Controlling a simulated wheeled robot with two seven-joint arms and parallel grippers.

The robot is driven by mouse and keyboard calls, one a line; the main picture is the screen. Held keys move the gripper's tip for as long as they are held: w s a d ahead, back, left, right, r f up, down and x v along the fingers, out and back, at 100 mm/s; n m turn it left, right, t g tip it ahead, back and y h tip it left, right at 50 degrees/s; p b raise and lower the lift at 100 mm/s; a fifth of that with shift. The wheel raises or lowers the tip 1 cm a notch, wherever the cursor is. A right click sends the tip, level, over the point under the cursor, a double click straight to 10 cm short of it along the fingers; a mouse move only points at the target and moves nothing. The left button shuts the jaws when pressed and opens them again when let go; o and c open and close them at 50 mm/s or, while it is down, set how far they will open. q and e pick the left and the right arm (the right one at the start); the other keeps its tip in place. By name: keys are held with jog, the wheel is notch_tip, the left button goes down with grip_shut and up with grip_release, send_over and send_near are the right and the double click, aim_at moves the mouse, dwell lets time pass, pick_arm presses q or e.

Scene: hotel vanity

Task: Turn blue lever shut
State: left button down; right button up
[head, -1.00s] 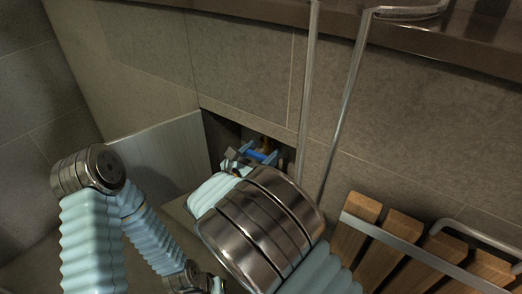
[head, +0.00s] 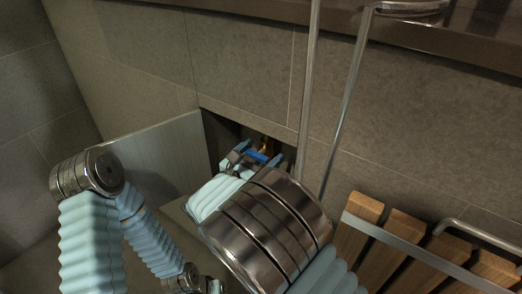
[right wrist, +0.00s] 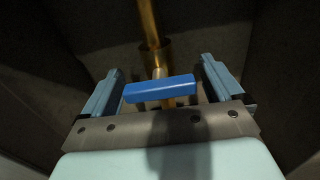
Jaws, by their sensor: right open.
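The blue lever (head: 257,157) sits on a brass pipe (head: 267,145) inside a dark recess low in the tiled wall. In the right wrist view the lever (right wrist: 160,88) lies nearly crosswise, slightly higher at its right end, in front of the upright brass pipe (right wrist: 150,28). My right gripper (head: 257,153) is open, and its two fingers stand on either side of the lever. In the right wrist view the gripper (right wrist: 160,84) shows small gaps between fingers and lever ends. My left arm shows at the left, but its fingertips are not clearly visible.
A pale panel (head: 158,150) stands at the left of the recess. Thin metal bars (head: 343,105) rise to its right, below the dark counter (head: 440,48). A wooden slatted rack (head: 400,237) with a metal rail is at lower right.

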jog(key=v, duration=1.3)
jog(key=shift+s, duration=0.2)
jog(key=shift+a, duration=0.1)
